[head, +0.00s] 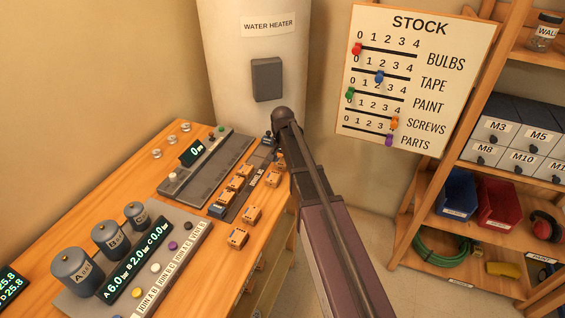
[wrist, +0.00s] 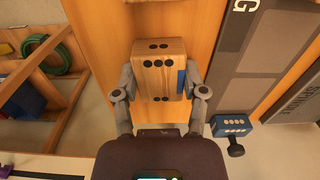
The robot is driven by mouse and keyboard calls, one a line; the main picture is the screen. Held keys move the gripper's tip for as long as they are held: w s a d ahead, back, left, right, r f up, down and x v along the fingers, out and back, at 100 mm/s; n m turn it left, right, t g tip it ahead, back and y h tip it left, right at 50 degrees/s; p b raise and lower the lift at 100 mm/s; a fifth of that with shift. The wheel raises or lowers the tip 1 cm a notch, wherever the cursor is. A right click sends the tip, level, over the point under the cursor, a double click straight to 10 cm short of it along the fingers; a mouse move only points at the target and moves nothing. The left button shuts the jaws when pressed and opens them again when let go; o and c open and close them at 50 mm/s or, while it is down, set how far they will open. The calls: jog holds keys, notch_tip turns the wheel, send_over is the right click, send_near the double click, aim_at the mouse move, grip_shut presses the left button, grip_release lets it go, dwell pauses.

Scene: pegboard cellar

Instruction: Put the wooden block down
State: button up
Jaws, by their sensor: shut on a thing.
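In the wrist view the wooden block (wrist: 158,68) has black dots on its faces and a blue patch on its right side. My gripper (wrist: 160,84) is shut on it, one finger at each side. The bench top (wrist: 193,20) shows behind the block; I cannot tell whether the block touches it. In the head view my gripper (head: 274,142) is at the far right end of the wooden bench (head: 100,187), mostly hidden by my arm. The held block cannot be made out clearly there.
Several orange wooden blocks (head: 252,214) sit on and beside a dark strip (head: 240,197) on the bench. A blue dotted block (wrist: 233,124) lies right of my gripper in the wrist view. A water heater (head: 255,65) stands behind; a shelf (head: 450,250) is at right.

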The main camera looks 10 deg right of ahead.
aim_at(282, 161)
jog(key=shift+r+p, duration=2)
jog(key=shift+r, duration=0.05)
jog(key=s, duration=1.6)
jog(key=shift+d+r+p, duration=0.4)
jog(key=shift+r, duration=0.05)
jog(key=shift+s, duration=0.1)
